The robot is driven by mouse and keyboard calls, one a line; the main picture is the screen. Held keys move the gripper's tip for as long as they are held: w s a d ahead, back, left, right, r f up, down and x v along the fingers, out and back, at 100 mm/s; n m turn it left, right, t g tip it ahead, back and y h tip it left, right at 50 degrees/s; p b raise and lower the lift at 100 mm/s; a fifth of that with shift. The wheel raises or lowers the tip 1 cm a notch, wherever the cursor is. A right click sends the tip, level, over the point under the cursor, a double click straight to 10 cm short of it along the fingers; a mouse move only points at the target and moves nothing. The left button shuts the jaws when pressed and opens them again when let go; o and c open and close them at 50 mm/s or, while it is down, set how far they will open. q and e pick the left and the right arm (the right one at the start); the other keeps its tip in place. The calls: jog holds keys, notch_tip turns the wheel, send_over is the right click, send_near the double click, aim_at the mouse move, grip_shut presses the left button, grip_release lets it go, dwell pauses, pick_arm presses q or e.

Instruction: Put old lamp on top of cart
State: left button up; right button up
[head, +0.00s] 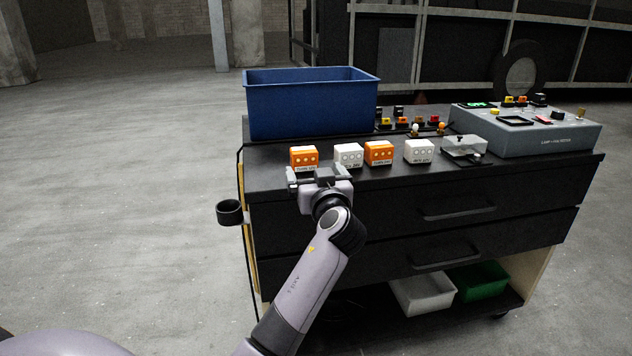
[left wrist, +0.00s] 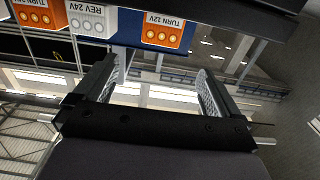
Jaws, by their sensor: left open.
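The cart (head: 400,205) is black, with two drawers and a flat top. A row of block-shaped lamps stands along its front edge: an orange lamp (head: 304,156), a white lamp (head: 349,155), a second orange lamp (head: 378,152) and a second white lamp (head: 419,151). I cannot tell which one is the old lamp. My left gripper (head: 318,172) is open and empty in front of the leftmost orange lamp. In the left wrist view that lamp, marked TURN 12V (left wrist: 163,30), lies beyond the open fingertips (left wrist: 155,66). My right gripper is not in view.
A blue bin (head: 310,105) stands at the back left of the cart top. A black cup (head: 229,212) hangs off the left side. White (head: 422,292) and green (head: 482,281) bins sit below.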

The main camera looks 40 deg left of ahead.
pick_arm(q)
jog(key=s+d+f+m+t+h, duration=0.1)
jog(key=s+d+f+m+h, duration=0.15)
jog(key=f, duration=0.45)
jog(key=s+d+f+m+h, duration=0.1)
jog(key=d+f+m+h, duration=0.15)
jog(key=f, duration=0.45)
jog(key=s+d+f+m+g+h, duration=0.1)
jog(key=s+d+f+m+h, duration=0.1)
jog(key=s+d+f, duration=0.3)
jog(key=s+d+f+m+g+h, duration=0.1)
jog(key=s+d+f+h, duration=0.4)
jog(key=s, duration=0.6)
jog(key=s+d+f+m+h, duration=0.3)
jog(key=s+d+f+h, duration=0.1)
jog(key=s+f, duration=0.3)
jog(key=shift+s+d+m+g, duration=0.4)
jog(key=shift+s, duration=0.25)
notch_tip(320, 180, up, 12)
jog(key=a+p, duration=0.1)
jog(key=p, duration=1.3)
jog(key=shift+s+a+p, duration=0.25)
jog(key=shift+s+p, duration=0.15)
